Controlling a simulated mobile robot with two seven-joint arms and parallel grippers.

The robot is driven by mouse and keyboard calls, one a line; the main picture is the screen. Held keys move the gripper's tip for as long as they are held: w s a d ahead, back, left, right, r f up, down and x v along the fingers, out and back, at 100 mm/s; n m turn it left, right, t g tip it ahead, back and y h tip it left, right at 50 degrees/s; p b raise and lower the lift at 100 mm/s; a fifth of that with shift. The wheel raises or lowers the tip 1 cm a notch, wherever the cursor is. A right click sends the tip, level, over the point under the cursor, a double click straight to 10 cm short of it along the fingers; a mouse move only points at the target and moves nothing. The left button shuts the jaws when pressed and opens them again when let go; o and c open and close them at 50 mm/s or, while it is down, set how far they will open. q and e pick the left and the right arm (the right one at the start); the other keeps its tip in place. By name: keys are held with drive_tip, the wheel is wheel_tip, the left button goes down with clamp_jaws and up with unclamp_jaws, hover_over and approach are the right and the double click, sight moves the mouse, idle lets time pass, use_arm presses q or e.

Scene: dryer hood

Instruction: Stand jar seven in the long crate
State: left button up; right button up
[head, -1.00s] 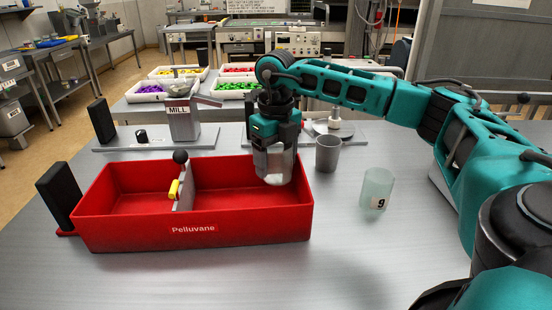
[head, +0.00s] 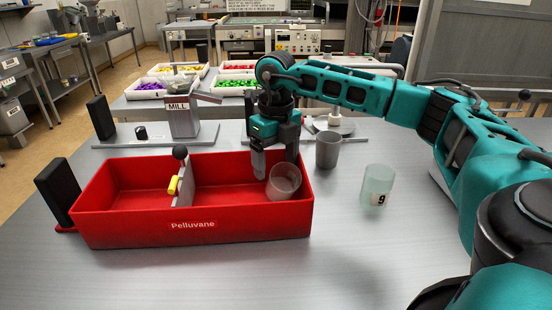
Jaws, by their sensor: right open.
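The red long crate (head: 130,228), labelled "Pelluvane", stands on the near table, with a grey divider (head: 186,182) across it. A clear jar (head: 284,184) is inside the crate's right compartment, near the right end wall. It looks tilted, with its mouth showing; no number is readable on it. My right gripper (head: 275,163) is open just above and beside this jar, fingers pointing down, apart from each other with nothing between them. Whether a finger touches the jar's rim I cannot tell. My left gripper is out of view.
A pale jar marked 9 (head: 377,184) and a grey cup (head: 327,151) stand right of the crate. The mill (head: 183,120) stands behind it. The divider has a dark knob (head: 180,152) and a yellow piece (head: 173,185). The table front is clear.

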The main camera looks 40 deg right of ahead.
wheel_tip(320, 180, up, 13)
drive_tip(key=p, duration=0.1)
idle(0.4)
idle(0.5)
